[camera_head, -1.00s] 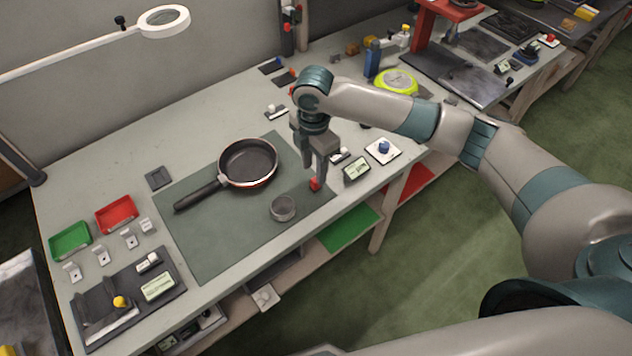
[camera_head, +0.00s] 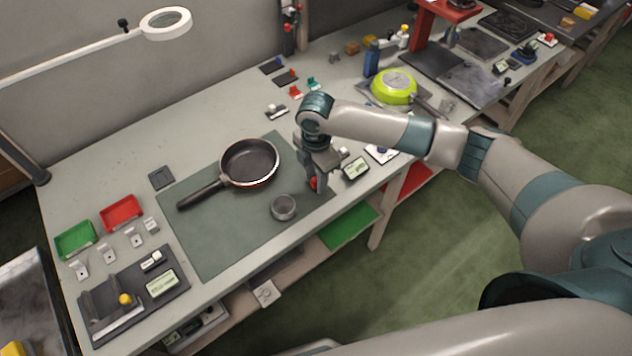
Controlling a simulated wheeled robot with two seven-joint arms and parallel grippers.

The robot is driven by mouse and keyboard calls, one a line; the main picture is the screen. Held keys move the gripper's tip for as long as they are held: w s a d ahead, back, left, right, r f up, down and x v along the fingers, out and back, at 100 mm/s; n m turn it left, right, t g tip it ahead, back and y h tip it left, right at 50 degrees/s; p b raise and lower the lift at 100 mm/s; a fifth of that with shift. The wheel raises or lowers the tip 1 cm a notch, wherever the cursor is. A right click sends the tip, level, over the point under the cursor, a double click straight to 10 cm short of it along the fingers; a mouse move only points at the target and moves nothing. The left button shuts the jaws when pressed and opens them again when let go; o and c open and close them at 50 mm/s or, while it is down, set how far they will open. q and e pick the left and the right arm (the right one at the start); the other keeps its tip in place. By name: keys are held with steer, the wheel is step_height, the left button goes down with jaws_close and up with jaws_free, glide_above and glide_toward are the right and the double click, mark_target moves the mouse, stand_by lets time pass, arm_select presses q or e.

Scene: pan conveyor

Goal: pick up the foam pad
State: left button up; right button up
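My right gripper (camera_head: 316,184) points down at the right edge of the grey-green mat. Its fingers are around or just beside a small red object (camera_head: 313,184), which they partly cover. I cannot tell whether they grip it. No object is clearly recognisable as the foam pad. A small dark grey square pad (camera_head: 161,178) lies flat beyond the mat's left corner, well away from my gripper; I cannot tell its material. My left gripper is not in view.
A black frying pan (camera_head: 250,162) and a small round metal cup (camera_head: 283,207) stand on the mat (camera_head: 215,235). A display box (camera_head: 355,168) is close to the right of my gripper. Red (camera_head: 120,213) and green (camera_head: 75,240) trays sit at left.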

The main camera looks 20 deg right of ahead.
jaws_close()
steer(key=shift+r, duration=0.1)
steer(key=shift+r+b, duration=0.4)
steer(key=shift+r, duration=0.1)
step_height(320, 180, up, 2)
steer(key=shift+w+r+b, duration=0.1)
steer(key=shift+r+b, duration=0.1)
steer(key=shift+b, duration=0.35)
steer(key=s+d+r+b, duration=0.3)
steer(key=s+d+r, duration=0.4)
steer(key=d, duration=0.1)
steer(key=shift+s+d+r, duration=0.2)
steer(key=shift+s+d, duration=0.15)
steer(key=shift+s, duration=0.05)
